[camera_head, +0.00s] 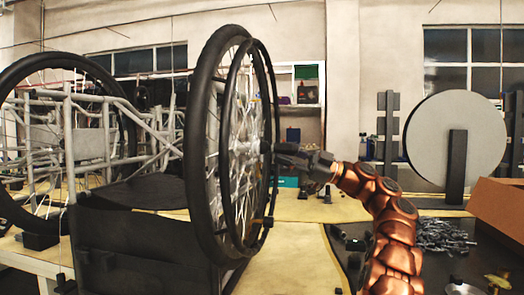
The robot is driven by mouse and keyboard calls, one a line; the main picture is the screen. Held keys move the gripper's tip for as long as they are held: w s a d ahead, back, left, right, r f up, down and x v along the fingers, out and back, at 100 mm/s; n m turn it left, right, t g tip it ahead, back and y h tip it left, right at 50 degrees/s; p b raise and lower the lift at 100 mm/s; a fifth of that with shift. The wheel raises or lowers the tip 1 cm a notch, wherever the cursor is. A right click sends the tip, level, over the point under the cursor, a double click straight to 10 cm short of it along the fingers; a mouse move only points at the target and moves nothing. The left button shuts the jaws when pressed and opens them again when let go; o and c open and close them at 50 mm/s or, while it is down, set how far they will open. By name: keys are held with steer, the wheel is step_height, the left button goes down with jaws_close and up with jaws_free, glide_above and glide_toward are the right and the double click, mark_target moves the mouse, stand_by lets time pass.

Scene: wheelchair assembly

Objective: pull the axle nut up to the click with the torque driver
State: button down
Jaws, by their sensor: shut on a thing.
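The large spoked wheel (210,150) with its black tyre and handrim stands upright at the middle of the head view, seen nearly edge-on. Its hub (252,147) faces right towards my arm. My gripper (303,160) is level with the hub, just right of the handrim. It is shut on a dark tool, apparently the torque driver (284,148), whose tip points left at the hub. I cannot tell whether the tip touches the nut. The axle nut is too small or hidden to make out.
The grey tubular wheelchair frame (90,140) and a second wheel (20,110) stand at the left. A large grey disc (456,138) stands at the back right. Loose metal parts (440,236) and an orange-brown box (500,208) lie at the right.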

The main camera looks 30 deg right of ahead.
steer(key=shift+f+m+b, duration=0.15)
steer(key=shift+m+b, duration=0.15)
steer(key=shift+b, duration=0.05)
steer(key=shift+s+a+m+t+b, duration=0.1)
steer(key=shift+m+t+b, duration=0.4)
steer(key=shift+m, duration=0.3)
steer(key=shift+s+a+m+b, duration=0.15)
steer(key=shift+s+m+b, duration=0.05)
steer(key=shift+m+b, duration=0.5)
steer(key=shift+m+t+h, duration=0.3)
steer(key=shift+m+t, duration=0.1)
steer(key=shift+m, duration=0.1)
